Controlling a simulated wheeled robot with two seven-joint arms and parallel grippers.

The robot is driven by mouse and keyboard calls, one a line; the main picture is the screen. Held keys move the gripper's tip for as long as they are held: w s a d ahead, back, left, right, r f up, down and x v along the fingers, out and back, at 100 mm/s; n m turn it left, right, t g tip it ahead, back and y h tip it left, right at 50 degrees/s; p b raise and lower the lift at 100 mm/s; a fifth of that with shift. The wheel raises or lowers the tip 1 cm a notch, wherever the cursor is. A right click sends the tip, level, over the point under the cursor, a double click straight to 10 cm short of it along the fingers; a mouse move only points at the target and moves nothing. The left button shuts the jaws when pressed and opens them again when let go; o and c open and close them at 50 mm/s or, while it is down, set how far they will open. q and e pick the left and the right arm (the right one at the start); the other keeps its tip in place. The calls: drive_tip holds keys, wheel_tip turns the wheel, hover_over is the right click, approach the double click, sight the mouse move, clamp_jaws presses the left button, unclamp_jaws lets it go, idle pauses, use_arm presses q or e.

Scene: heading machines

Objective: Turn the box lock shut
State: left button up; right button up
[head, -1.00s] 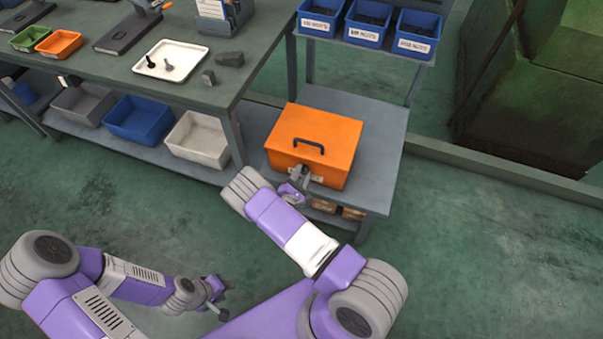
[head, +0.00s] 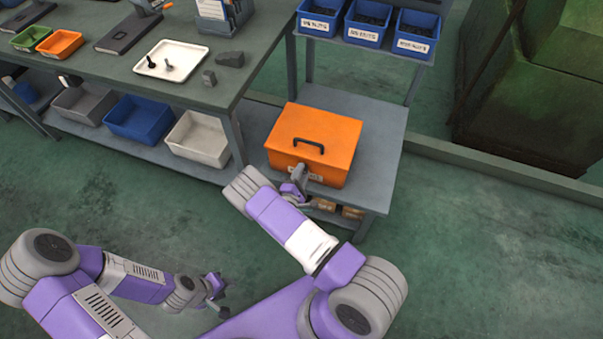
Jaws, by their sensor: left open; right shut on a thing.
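An orange box (head: 316,139) with a shut lid and a dark handle (head: 309,146) on top stands on a low grey shelf. My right gripper (head: 300,174) is at the front face of the box, where the lock would be. It is shut on a small part there, which I take to be the box lock; the fingers and wrist hide it. A pale label shows on the front beside the fingers. My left gripper (head: 217,288) is open and empty, low over the floor at the lower left, away from the box.
The low shelf (head: 376,160) has bare room to the right of the box. Blue bins of nuts (head: 367,35) stand on a rack behind. A workbench (head: 250,60) with a white tray (head: 171,60) is at the left, with bins (head: 198,138) beneath. Green floor is clear at the right.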

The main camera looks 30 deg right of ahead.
drive_tip(key=o, duration=1)
drive_tip(key=shift+o, duration=0.2)
drive_tip(key=p+v, duration=0.1)
drive_tip(key=v, duration=0.6)
drive_tip(key=shift+s+a+p, duration=0.2)
drive_tip(key=shift+a+p, duration=0.05)
drive_tip(key=shift+p, duration=0.1)
